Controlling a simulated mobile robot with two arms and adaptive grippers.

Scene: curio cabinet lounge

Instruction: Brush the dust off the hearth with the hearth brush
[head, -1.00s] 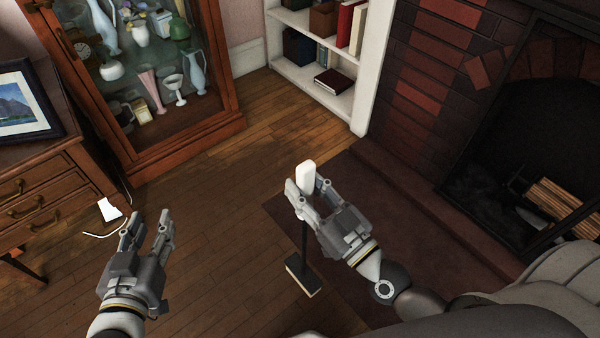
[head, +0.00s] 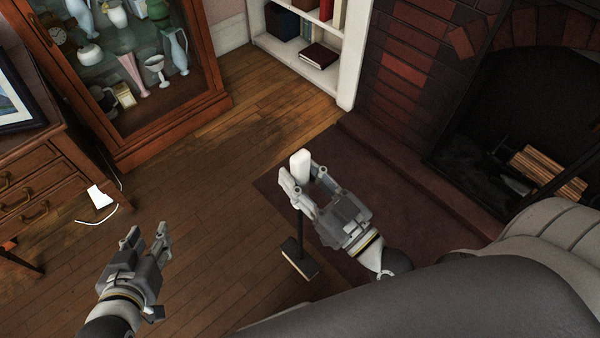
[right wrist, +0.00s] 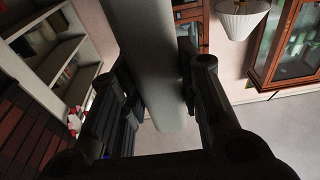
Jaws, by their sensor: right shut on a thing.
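The hearth brush has a white handle (head: 300,166), a thin dark shaft and a dark head with a pale edge (head: 300,261). My right gripper (head: 303,190) is shut on its white handle, and the brush hangs head down below it. In the right wrist view the pale handle (right wrist: 150,70) runs between the two fingers. My left gripper (head: 148,236) is open and empty over the wooden floor at the lower left. The hearth (head: 400,150) is a dark reddish ledge along the fireplace front. I cannot make out dust on it.
A dark rug (head: 350,180) lies before the hearth. A grey upholstered seat (head: 550,220) fills the lower right. A glass curio cabinet (head: 175,130), a wooden desk (head: 50,180) and a white bookcase (head: 346,80) stand around.

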